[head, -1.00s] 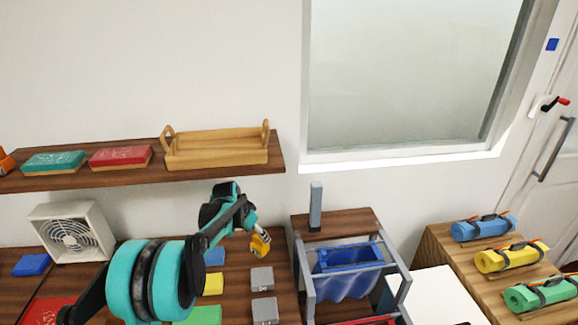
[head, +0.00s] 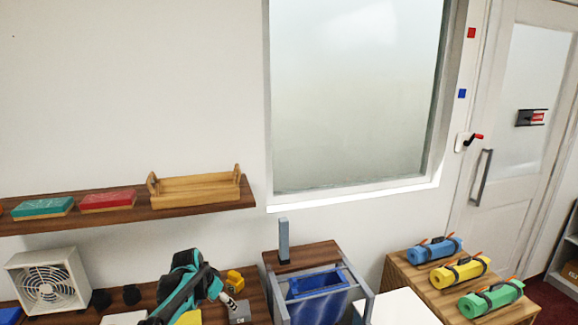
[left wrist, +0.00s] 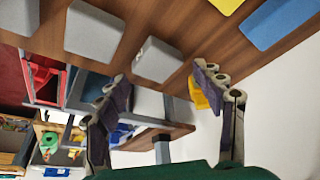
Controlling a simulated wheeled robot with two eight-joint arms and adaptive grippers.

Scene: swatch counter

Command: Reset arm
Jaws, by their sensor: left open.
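My left gripper (head: 229,299) is open and empty over the wooden counter (head: 146,294). In the head view its fingertips are just above a grey block (head: 240,312) and in front of a small yellow object (head: 234,280). In the left wrist view the two fingers of the left gripper (left wrist: 158,80) are spread apart with nothing held between them. The yellow object (left wrist: 198,93) shows partly behind one finger there, and a grey block (left wrist: 157,60) lies beyond the fingertips. I cannot tell whether the fingers touch anything. My right gripper is in neither view.
A white fan (head: 47,283) stands at the left. A shelf (head: 100,217) above holds a wooden tray (head: 200,203). A rack with a blue bag (head: 318,283) stands right of the arm. Rolled mats (head: 460,271) lie on a wooden stand farther right.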

